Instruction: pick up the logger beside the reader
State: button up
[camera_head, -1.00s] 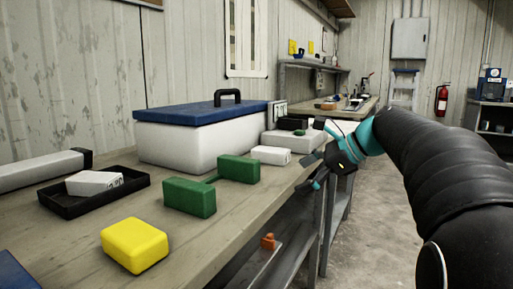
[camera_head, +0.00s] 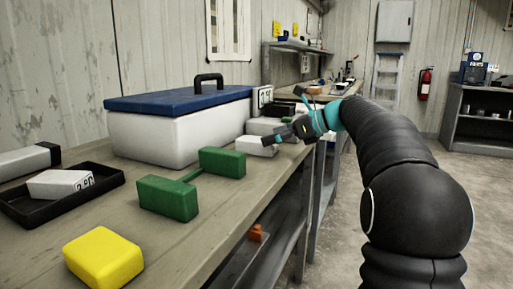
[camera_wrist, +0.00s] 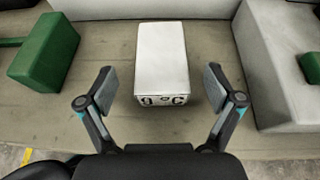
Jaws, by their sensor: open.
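A small white logger (camera_wrist: 162,62) lies on the bench in the wrist view, a "9 °C" reading on its near end. It also shows in the head view (camera_head: 254,147). A larger pale grey-white block (camera_wrist: 283,65), seemingly the reader, stands to its right in the wrist view, apart from it; it is partly hidden behind my gripper in the head view (camera_head: 262,127). My gripper (camera_wrist: 160,82) is open and empty, its fingers on either side of the logger's near end, not visibly touching it. Another white block with a reading (camera_head: 62,184) sits in a black tray (camera_head: 32,212).
A green dumbbell-like piece (camera_head: 168,198) lies left of the logger. A yellow block (camera_head: 104,260) is near the front. A white cooler with a blue lid (camera_head: 180,135) stands behind. Bare bench top lies in front of the logger; the bench edge is to the right.

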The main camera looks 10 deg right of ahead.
aim_at(256, 138)
jog(key=shift+b+x, duration=0.3)
jog(key=shift+x, duration=2.5)
jog(key=shift+d+f, duration=0.2)
jog(key=c, duration=1.2)
